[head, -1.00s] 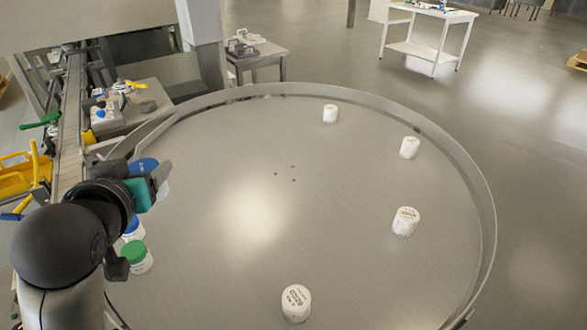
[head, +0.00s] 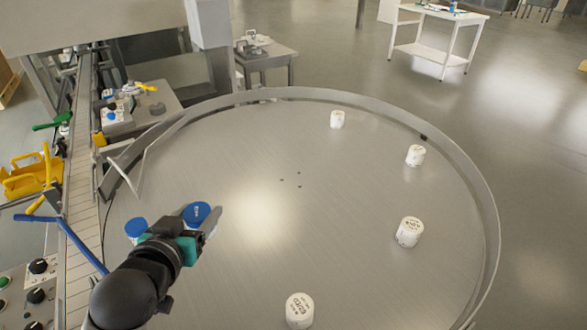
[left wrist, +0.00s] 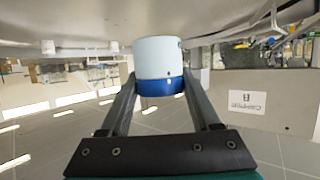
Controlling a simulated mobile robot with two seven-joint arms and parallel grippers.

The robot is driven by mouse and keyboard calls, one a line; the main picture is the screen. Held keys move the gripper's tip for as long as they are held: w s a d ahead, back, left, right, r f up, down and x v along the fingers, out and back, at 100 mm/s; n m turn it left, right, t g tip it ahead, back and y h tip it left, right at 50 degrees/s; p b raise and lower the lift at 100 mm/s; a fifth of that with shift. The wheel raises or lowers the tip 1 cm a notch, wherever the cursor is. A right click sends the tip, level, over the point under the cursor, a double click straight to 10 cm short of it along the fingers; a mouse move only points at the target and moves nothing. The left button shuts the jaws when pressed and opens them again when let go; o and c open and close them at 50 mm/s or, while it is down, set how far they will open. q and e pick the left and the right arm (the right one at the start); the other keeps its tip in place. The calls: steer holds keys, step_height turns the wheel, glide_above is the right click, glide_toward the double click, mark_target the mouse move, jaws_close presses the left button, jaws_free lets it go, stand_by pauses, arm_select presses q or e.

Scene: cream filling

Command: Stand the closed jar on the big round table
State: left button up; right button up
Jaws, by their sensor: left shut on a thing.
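The closed jar (head: 196,212) has a blue lid and a whitish body. My left gripper (head: 190,230) is shut on it over the left part of the big round table (head: 250,170). The left wrist view, which looks upside down, shows the jar (left wrist: 158,55) between the two fingers of my left gripper (left wrist: 158,88), its base close to the table (left wrist: 70,28). I cannot tell whether the base touches the table. My arm hides much of the jar's body in the head view. My right gripper is not in view.
Another blue-lidded jar (head: 136,228) stands just left of the held one. Several white jars, such as this one (head: 409,232), stand along the right and front of the table. A raised metal rim (head: 470,170) borders the table. Its middle is clear.

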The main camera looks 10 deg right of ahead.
arm_select(q)
steer(key=w+d+r+m+h+p, duration=0.1)
steer(key=w+r+p, duration=0.3)
steer(key=r+p, duration=0.2)
steer(key=shift+w+r+m+g+h, duration=0.3)
steer(key=shift+w+r+h, duration=0.1)
steer(key=shift+r, duration=0.2)
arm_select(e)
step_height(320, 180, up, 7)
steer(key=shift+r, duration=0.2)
arm_select(q)
steer(key=b, duration=0.3)
glide_above(222, 250)
step_height(222, 250, down, 16)
steer(key=shift+w+f, duration=0.1)
steer(key=shift+f+b, duration=0.3)
steer(key=shift+f, duration=1.6)
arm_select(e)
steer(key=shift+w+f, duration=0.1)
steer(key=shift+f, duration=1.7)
arm_select(q)
steer(key=shift+f, duration=0.2)
steer(key=o, duration=1.4)
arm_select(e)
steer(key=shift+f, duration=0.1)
arm_select(q)
steer(key=shift+r, duration=0.1)
